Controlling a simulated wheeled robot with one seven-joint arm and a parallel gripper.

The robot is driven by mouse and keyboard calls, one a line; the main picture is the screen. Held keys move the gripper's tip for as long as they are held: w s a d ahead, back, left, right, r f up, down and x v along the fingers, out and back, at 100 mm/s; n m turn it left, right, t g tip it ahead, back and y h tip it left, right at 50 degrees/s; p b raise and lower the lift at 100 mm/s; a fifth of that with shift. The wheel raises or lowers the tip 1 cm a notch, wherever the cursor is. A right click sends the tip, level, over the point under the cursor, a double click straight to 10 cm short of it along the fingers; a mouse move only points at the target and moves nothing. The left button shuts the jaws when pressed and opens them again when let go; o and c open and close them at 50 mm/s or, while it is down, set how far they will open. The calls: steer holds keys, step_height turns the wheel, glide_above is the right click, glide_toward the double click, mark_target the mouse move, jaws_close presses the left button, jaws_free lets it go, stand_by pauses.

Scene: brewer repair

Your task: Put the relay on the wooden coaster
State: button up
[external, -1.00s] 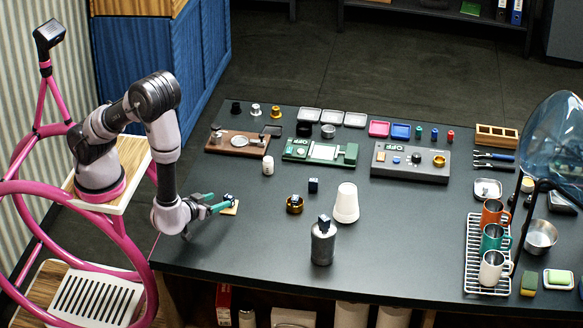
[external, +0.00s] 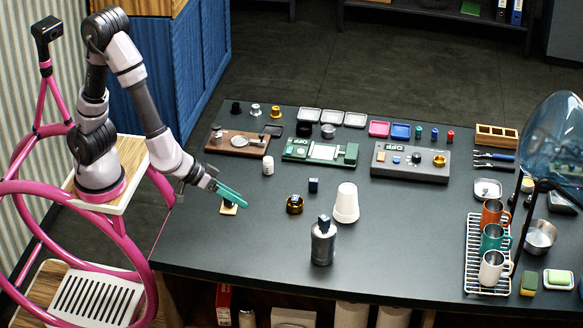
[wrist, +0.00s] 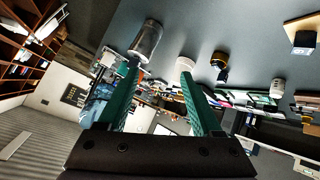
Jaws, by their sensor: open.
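The wooden coaster (external: 230,211) lies near the left end of the dark table. A small dark blue-black cube, which looks like the relay (external: 227,203), sits on it, partly hidden behind my gripper's fingers. In the wrist view the coaster (wrist: 299,22) is at the top right edge with the cube (wrist: 304,42) on it. My gripper (external: 241,203) has teal fingers, open and empty, raised above the coaster and pointing right. In the wrist view the open fingertips (wrist: 159,70) are well to the left of the cube and apart from it.
Similar dark cubes stand on the table (external: 313,185), on a brass pot (external: 294,204) and on a grey canister (external: 323,245). A white cup (external: 345,203) is upside down beside them. Boards and small trays line the back; mugs on a rack (external: 475,270) are right.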

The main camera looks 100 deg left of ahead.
steer(key=s+r+m+h, duration=0.2)
steer(key=s+r+m, duration=0.15)
steer(key=r, duration=0.35)
steer(key=s+r+m+h, duration=0.3)
steer(key=r+m, duration=0.1)
steer(key=r, duration=0.3)
steer(key=s+a+r+m+g+y, duration=0.1)
steer(key=s+a+r+m+y, duration=0.1)
steer(key=s+a, duration=0.5)
steer(key=s+a+r+m+g+y, duration=0.2)
steer(key=s+a+r+y, duration=0.1)
steer(key=s+a, duration=0.5)
steer(key=shift+s+m, duration=0.35)
steer(key=shift+s, duration=0.85)
